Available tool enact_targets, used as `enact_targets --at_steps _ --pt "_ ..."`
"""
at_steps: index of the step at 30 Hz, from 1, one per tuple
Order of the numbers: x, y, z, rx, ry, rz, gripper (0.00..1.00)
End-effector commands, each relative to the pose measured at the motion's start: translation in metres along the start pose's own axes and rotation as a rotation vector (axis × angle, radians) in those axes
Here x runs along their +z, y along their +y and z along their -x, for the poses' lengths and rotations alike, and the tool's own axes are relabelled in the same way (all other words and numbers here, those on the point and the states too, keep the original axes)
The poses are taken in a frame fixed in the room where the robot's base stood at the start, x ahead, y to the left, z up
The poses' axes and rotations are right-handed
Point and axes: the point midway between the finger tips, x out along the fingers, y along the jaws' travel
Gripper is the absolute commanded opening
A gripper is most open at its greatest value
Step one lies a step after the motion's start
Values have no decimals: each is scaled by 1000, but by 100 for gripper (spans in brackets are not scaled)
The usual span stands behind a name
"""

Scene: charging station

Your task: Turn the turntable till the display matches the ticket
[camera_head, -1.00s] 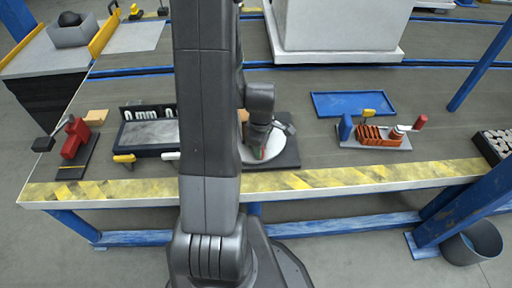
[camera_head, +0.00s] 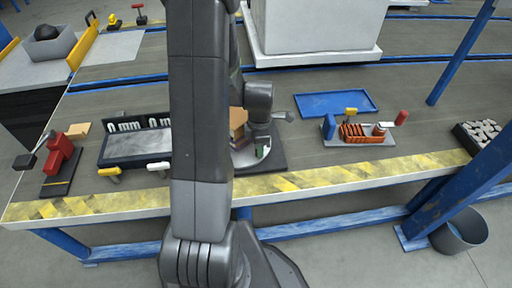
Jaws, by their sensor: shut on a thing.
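The turntable (camera_head: 244,158) is a pale round disc on a dark square base (camera_head: 277,161), near the front edge of the bench. My arm hides its left part. My gripper (camera_head: 262,150) points down at the disc and is shut on a part of it, mostly hidden by the fingers. A brown block (camera_head: 238,120) shows behind, partly covered by my arm. I cannot make out a ticket.
A red clamp (camera_head: 59,153) stands at the left. A blue tray (camera_head: 336,104) and a fixture with an orange ribbed part (camera_head: 357,133) lie to the right. A blue post (camera_head: 466,205) and a bin (camera_head: 460,235) are at the far right.

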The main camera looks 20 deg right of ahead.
Motion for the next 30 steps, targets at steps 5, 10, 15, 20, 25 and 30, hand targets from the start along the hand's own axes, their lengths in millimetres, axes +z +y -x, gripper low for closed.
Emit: enact_targets --at_steps 5,10,15,20,25,30 --pt "7 7 1 3 -1 86 0" --pt "12 12 1 3 -1 164 0" --pt "16 17 1 2 -1 227 0" --pt "18 20 1 3 -1 271 0" --pt "20 22 1 3 -1 299 0" --pt "20 23 1 3 -1 311 0"
